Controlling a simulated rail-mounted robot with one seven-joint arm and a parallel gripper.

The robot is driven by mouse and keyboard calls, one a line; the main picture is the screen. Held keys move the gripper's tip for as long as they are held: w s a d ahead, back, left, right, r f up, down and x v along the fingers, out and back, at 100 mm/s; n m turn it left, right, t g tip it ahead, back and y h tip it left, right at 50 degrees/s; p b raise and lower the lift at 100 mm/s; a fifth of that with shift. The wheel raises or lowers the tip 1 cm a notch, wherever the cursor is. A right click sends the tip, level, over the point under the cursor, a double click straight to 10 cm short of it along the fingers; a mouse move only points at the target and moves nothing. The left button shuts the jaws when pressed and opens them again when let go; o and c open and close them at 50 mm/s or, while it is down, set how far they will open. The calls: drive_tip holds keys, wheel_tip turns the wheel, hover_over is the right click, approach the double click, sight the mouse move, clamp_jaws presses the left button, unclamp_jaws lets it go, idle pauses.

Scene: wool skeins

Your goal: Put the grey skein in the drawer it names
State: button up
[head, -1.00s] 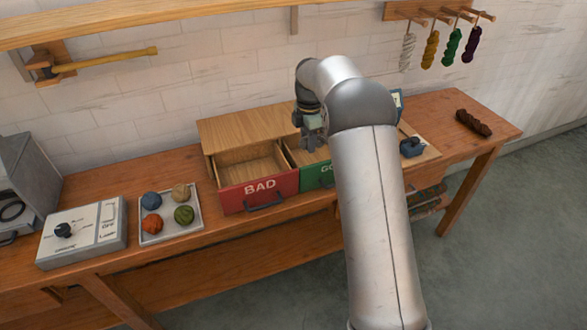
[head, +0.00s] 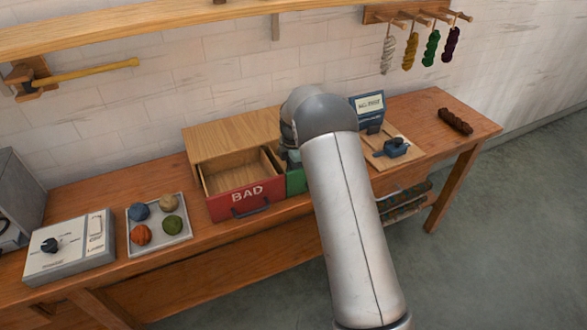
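A pale grey-white skein (head: 388,55) hangs from a peg of the wall rack at the upper right. The red-fronted drawer marked BAD (head: 222,204) stands open and looks empty. Beside it on the right is a green-fronted drawer (head: 296,181), mostly covered by my arm, its lettering hidden. My gripper is almost wholly hidden behind my arm, near the green drawer. Its fingers and anything between them cannot be made out.
Yellow, green and purple skeins hang beside the pale one. A dark brown skein (head: 455,121) lies at the bench's right end. A small blue device with a label (head: 369,106) stands behind a board. A tray of wool balls (head: 183,238) sits left of the drawers.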

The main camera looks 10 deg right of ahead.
drive_tip(key=shift+f, duration=0.25)
drive_tip(key=o, duration=0.8)
drive_tip(key=shift+r, duration=0.1)
wheel_tip(320, 180, up, 12)
drive_tip(key=r+b, duration=0.1)
drive_tip(key=s+r+m, duration=0.4)
drive_tip(key=s, duration=0.3)
drive_tip(key=s+f+m, duration=0.1)
drive_tip(key=s+m, duration=0.4)
drive_tip(key=s, duration=0.6)
drive_tip(key=s+m, duration=0.6)
drive_tip(key=s, duration=0.6)
drive_tip(key=s+a+f+m, duration=0.1)
drive_tip(key=s+m, duration=0.4)
drive_tip(key=s, duration=0.6)
drive_tip(key=shift+s+f, duration=0.15)
drive_tip(key=shift+f, duration=0.15)
